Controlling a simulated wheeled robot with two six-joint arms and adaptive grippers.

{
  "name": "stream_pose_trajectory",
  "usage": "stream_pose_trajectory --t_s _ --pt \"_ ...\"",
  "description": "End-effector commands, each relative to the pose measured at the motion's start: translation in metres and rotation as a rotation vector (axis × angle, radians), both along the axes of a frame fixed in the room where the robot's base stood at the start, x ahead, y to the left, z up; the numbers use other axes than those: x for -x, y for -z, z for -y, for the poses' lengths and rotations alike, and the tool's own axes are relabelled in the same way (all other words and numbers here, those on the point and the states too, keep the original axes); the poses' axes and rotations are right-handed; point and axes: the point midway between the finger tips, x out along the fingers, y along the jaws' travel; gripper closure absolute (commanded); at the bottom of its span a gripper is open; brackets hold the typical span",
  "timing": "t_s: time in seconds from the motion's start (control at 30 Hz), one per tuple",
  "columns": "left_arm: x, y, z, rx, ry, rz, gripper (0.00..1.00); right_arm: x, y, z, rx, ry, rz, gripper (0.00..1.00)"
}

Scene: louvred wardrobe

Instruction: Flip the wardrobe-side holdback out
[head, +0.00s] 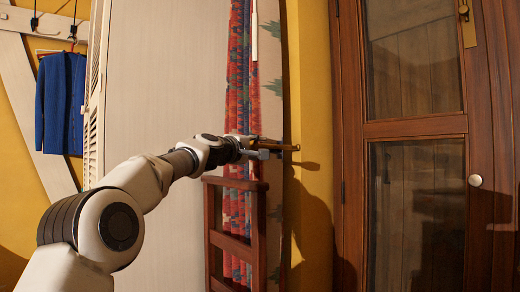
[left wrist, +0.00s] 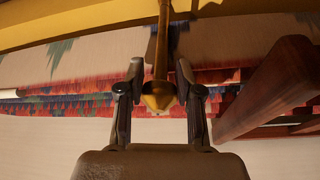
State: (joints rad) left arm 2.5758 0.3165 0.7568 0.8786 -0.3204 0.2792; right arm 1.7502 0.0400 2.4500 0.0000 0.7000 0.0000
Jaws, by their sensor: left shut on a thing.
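My fingers hide part of the rod in the head view. My right gripper is not in view.
A patterned red and blue curtain (head: 238,75) hangs behind the gripper, beside the pale wardrobe side (head: 160,80). A dark wooden rack or chair back (head: 230,246) stands just below my gripper. A glazed wooden door (head: 415,128) is at right. Blue clothing (head: 60,100) hangs at left.

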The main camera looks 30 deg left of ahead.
Motion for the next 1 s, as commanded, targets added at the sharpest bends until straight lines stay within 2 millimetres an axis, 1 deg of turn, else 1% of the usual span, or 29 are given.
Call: stream_pose_trajectory --t_s 0.03,0.1,0.13,0.2,0.5,0.63,0.77,0.9,1.0 --pt "0.001 0.000 -0.010 0.009 -0.016 0.006 1.00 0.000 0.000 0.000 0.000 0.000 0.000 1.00" --pt "0.001 0.000 -0.010 0.009 -0.016 0.006 1.00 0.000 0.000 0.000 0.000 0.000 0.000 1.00" --pt "0.001 0.000 -0.010 0.009 -0.016 0.006 0.54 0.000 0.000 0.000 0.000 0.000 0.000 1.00" --pt "0.001 0.000 -0.009 0.009 -0.015 0.006 0.35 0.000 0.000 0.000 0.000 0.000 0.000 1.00" --pt "0.001 0.000 -0.005 0.006 -0.008 0.002 0.35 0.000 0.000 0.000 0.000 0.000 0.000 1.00" --pt "0.009 0.000 -0.006 0.008 -0.008 0.003 0.35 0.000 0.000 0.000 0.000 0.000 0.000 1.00" --pt "0.028 0.001 -0.008 0.010 -0.009 0.002 0.35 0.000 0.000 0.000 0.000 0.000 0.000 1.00" --pt "0.054 0.004 -0.010 0.009 -0.010 0.003 0.35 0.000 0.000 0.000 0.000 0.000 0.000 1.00" --pt "0.070 0.005 -0.012 0.009 -0.013 0.004 0.35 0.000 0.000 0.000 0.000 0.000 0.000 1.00"
